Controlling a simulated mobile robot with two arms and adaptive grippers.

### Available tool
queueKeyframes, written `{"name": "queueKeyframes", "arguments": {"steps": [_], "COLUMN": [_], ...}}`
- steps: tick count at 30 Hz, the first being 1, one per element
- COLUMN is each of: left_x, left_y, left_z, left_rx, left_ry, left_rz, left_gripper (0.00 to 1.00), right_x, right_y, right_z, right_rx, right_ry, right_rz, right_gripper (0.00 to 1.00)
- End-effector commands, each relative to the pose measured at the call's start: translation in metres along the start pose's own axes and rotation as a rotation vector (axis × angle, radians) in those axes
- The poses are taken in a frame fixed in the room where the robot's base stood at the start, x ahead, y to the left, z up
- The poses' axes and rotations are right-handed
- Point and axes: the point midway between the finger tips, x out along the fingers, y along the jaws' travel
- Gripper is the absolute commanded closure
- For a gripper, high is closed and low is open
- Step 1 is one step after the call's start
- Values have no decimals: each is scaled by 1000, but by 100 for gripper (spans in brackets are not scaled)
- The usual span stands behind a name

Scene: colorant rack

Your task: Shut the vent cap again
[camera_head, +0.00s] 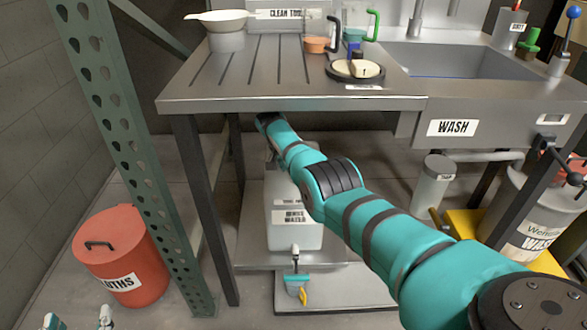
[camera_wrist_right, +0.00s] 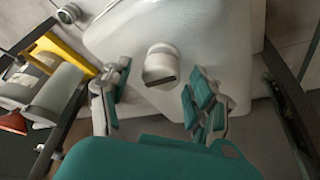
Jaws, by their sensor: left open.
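The white container labelled as water (camera_head: 300,238) stands on a low shelf under the steel table. Its pale top also fills the middle of the right wrist view (camera_wrist_right: 215,35). A raised round white cap or neck (camera_wrist_right: 162,62) with a dark grey front edge stands on it; I cannot tell whether this is the vent cap or how it sits. My right gripper (camera_wrist_right: 155,92) is open, with its fingers apart on either side just below the cap, holding nothing. My left gripper (camera_head: 78,318) is open and empty at the bottom left of the head view.
The steel table (camera_head: 290,104) overhangs my right arm. Its dark leg (camera_head: 205,200) and a green perforated post (camera_head: 120,130) stand left. A red bin (camera_head: 122,262) is on the floor. A small round fitting (camera_wrist_right: 68,13) shows at the wrist view's upper left. A yellow stand (camera_head: 470,225) is right.

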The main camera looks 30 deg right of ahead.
Motion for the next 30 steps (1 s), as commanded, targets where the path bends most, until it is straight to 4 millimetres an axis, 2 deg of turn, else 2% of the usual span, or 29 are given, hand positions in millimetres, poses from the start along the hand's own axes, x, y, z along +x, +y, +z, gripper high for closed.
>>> {"name": "queueKeyframes", "arguments": {"steps": [11,16,19,20,21,24,30], "left_x": [0,0,0,0,0,0,0], "left_y": [0,0,0,0,0,0,0], "left_z": [1,0,0,1,1,0,0], "left_rx": [0,0,0,0,0,0,0], "left_ry": [-3,-2,-2,-2,-2,-2,-2], "left_rz": [-1,0,0,0,0,0,0], "left_gripper": [39,39,39,39,39,39,39], "right_x": [-7,-26,-50,-55,-56,-66,-83], "right_y": [-2,-2,-2,-1,-1,-1,-1], "right_z": [-1,0,0,4,18,41,81], "right_rx": [1,0,2,-1,-6,-6,-3], "right_ry": [2,2,3,1,-1,-1,-1], "right_rz": [-4,-6,-8,-6,-3,-4,-3], "right_gripper": [39,39,39,39,39,39,39]}}
